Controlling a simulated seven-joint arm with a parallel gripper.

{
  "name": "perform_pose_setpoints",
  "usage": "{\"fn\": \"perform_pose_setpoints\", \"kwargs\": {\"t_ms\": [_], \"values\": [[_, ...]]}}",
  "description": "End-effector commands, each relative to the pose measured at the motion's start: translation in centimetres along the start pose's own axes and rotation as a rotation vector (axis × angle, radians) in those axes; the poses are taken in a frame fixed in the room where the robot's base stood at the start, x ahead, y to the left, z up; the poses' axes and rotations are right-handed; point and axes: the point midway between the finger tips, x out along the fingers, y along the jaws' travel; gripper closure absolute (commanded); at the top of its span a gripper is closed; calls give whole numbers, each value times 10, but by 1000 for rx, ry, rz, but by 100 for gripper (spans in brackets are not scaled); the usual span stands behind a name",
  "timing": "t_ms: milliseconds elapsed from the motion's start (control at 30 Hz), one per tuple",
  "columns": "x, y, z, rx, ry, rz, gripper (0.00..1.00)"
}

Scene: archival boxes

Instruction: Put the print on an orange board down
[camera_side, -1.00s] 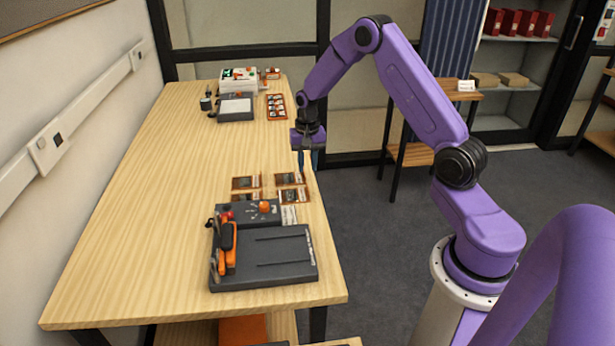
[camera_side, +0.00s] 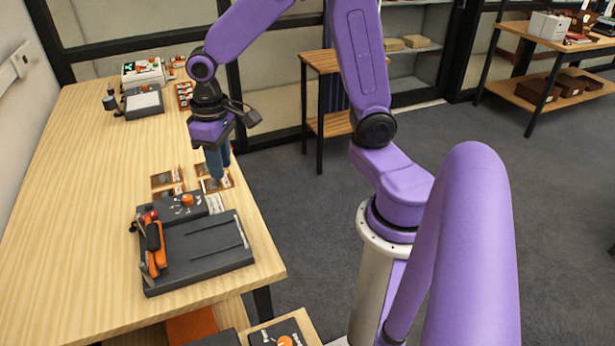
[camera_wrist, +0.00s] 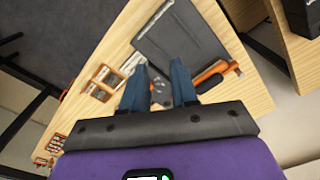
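Several prints on orange-brown boards lie together on the table; one is the left print (camera_side: 164,178) and another is the right print (camera_side: 217,183). I cannot tell which of them the task means. My gripper (camera_side: 217,168) is above the right-hand prints, its blue fingers pointing down. In the wrist view my gripper (camera_wrist: 158,63) has its two fingers apart, with no print seen between them. There a board with prints (camera_wrist: 103,76) shows left of the fingers; the left finger may hide others.
A dark grey trimmer (camera_side: 205,255) with an orange handle (camera_side: 156,248) stands at the table's near end, close to the prints. A grey device (camera_side: 143,102) and a row of small cards (camera_side: 184,94) are at the far end. The table's left middle is clear.

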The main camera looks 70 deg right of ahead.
Motion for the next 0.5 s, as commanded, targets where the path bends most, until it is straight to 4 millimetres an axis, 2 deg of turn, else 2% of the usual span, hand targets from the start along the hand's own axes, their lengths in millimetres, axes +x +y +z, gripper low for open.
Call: {"fn": "perform_pose_setpoints", "kwargs": {"t_ms": [33, 100, 200, 300, 400, 500], "values": [[-7, -15, 21, -101, 4, -2, 72], [-14, -31, 49, -233, 6, -5, 72], [-20, -46, 89, -421, 9, -9, 72], [-24, -52, 128, -600, 9, -12, 72], [-25, -53, 158, -744, 11, -14, 72], [-25, -52, 178, -847, 12, -16, 72]]}}
